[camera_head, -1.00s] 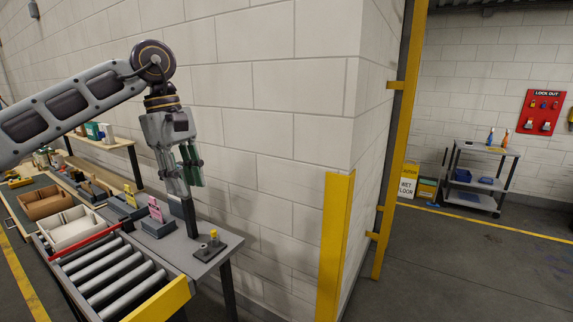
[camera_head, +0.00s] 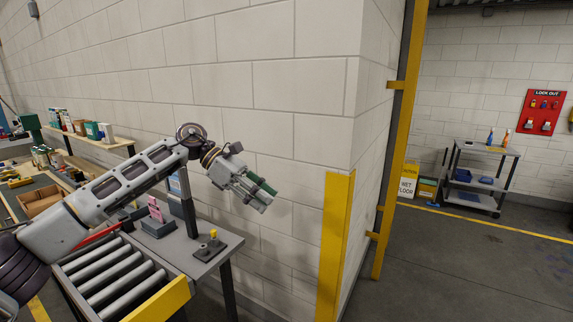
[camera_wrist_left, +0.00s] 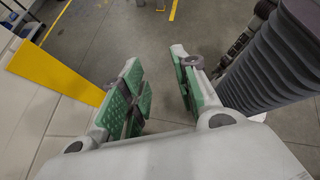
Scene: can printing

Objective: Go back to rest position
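My left gripper (camera_head: 262,192) is in the air in front of the white block wall, beyond the right end of the table. In the left wrist view its two green-padded fingers (camera_wrist_left: 160,95) are apart with only floor between them, so it is open and empty. My left arm crosses over the roller conveyor and hides part of the table and its boxes. My right gripper is in neither view.
The roller conveyor (camera_head: 121,283) has a yellow end plate (camera_head: 160,303). A grey table (camera_head: 218,246) holds a pink card (camera_head: 155,208) and a small stand. A yellow corner guard (camera_head: 335,245) covers the wall corner. A cart (camera_head: 475,180) stands far right on open floor.

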